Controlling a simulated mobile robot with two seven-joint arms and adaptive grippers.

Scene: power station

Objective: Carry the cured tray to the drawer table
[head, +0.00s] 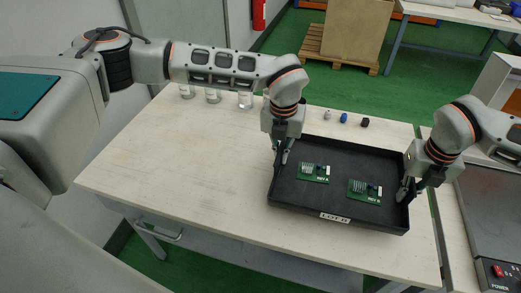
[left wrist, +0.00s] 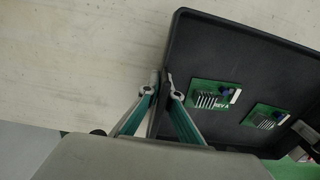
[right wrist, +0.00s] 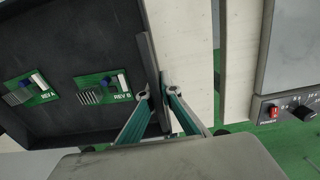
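The black tray (head: 325,150) is at the right part of the wooden table, with a label on its front wall. It looks level; I cannot tell whether it touches the tabletop. Two green circuit boards lie in it, REV A (head: 313,173) and REV B (head: 364,191). My left gripper (head: 281,158) is shut on the tray's left wall, one finger inside and one outside, as the left wrist view (left wrist: 162,92) shows. My right gripper (head: 407,190) is shut on the right wall in the same way, also seen in the right wrist view (right wrist: 157,92).
The wooden table (head: 190,160) is bare left of the tray and has a drawer with a handle (head: 158,230). Glass jars (head: 213,96) and small items (head: 344,118) stand along its back. A machine with a red switch (head: 497,270) stands at the right.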

